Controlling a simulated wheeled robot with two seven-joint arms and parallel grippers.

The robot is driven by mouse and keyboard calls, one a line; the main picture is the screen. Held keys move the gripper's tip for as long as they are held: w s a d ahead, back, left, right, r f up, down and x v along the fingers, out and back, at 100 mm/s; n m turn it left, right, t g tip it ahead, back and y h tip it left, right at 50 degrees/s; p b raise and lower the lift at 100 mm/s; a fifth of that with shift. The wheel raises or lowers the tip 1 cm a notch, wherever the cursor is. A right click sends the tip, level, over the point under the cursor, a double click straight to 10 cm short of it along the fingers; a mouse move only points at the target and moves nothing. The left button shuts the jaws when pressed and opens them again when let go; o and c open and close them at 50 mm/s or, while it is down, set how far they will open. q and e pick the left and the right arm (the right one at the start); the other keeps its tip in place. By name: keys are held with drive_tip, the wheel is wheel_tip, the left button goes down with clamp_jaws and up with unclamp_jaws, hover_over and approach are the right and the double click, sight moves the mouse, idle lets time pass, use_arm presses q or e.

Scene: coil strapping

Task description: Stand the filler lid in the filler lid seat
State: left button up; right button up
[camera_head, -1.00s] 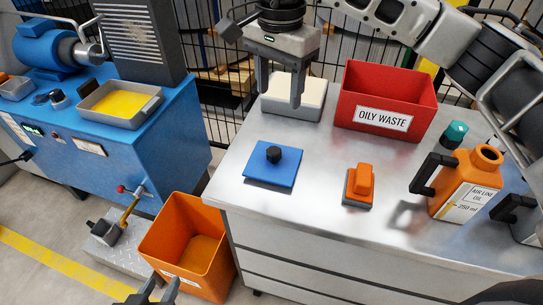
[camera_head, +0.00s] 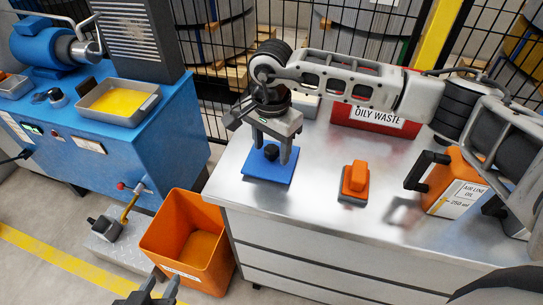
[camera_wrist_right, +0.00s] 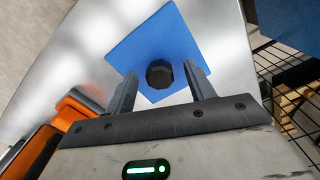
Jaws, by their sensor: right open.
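The filler lid appears to be the blue square plate (camera_head: 268,171) with a black knob (camera_head: 271,152), flat on the steel table. In the right wrist view the blue plate (camera_wrist_right: 150,45) lies ahead, with the black knob (camera_wrist_right: 159,74) between the fingers. My right gripper (camera_head: 272,156) is open above the plate, a finger on either side of the knob; a gap shows on both sides. My left gripper (camera_head: 162,283) is open and empty, low at the bottom edge near the orange bin. I cannot tell which thing is the filler lid seat.
An orange block on a grey base (camera_head: 354,183), an orange oil can (camera_head: 458,185) and a red oily waste bin (camera_head: 375,118) stand on the table, the bin partly behind my right arm. A blue machine (camera_head: 130,150) with a yellow-filled tray (camera_head: 118,103) stands left, beyond an orange bin (camera_head: 187,240).

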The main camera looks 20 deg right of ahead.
drive_tip(key=shift+f, duration=0.5)
drive_tip(key=shift+c, duration=0.3)
drive_tip(key=c, duration=1.1)
drive_tip(key=shift+o, duration=0.2)
drive_tip(key=shift+r, duration=0.1)
